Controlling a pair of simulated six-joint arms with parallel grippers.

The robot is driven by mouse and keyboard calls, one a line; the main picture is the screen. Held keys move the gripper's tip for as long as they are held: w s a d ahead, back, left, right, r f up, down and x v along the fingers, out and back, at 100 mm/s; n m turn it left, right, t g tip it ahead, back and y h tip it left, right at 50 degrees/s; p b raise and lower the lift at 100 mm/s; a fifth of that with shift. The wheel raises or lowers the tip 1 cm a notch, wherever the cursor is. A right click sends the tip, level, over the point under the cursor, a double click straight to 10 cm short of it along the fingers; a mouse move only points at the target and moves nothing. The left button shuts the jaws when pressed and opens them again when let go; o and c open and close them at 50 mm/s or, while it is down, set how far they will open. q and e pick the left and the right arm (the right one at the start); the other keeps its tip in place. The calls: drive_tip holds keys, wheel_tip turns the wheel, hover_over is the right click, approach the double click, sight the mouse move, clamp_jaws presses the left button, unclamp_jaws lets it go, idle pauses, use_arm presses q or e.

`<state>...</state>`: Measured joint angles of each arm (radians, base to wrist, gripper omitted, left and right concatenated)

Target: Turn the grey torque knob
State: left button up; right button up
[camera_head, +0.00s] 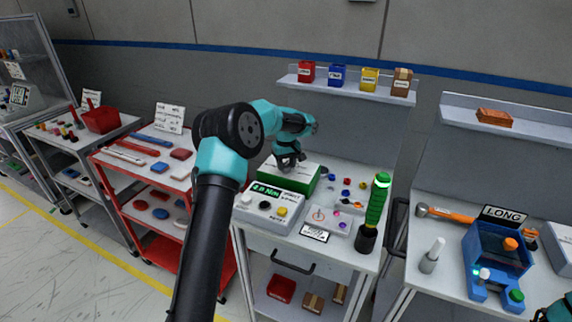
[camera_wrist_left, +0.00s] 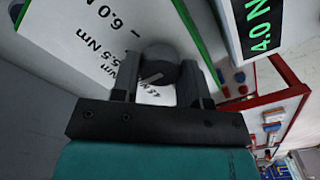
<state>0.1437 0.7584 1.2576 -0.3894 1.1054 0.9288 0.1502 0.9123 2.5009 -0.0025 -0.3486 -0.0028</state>
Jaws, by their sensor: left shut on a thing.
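The grey torque knob (camera_wrist_left: 160,64) is a dark round knob with a pale pointer line on a white panel in the left wrist view. The panel is printed with torque values such as 6.0 Nm and 5.5 Nm. My left gripper (camera_wrist_left: 160,78) is shut on the knob, with one finger on each side. In the head view my left gripper (camera_head: 290,161) reaches down onto the white top of the green box (camera_head: 304,184) and hides the knob. A display (camera_wrist_left: 264,25) beside the panel shows green digits, 4.0 N, cut off at the edge.
A white button console (camera_head: 275,206) stands in front of the green box. A shelf (camera_head: 345,90) with small boxes hangs behind. A blue device (camera_head: 497,262) stands on the right table.

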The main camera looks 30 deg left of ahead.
use_arm(q)
drive_tip(key=c, duration=0.4)
drive_tip(key=shift+o, duration=0.2)
drive_tip(key=shift+m, duration=0.4)
drive_tip(key=m, duration=1)
drive_tip(key=shift+m, duration=0.4)
drive_tip(key=m, duration=0.4)
drive_tip(key=o, duration=0.9)
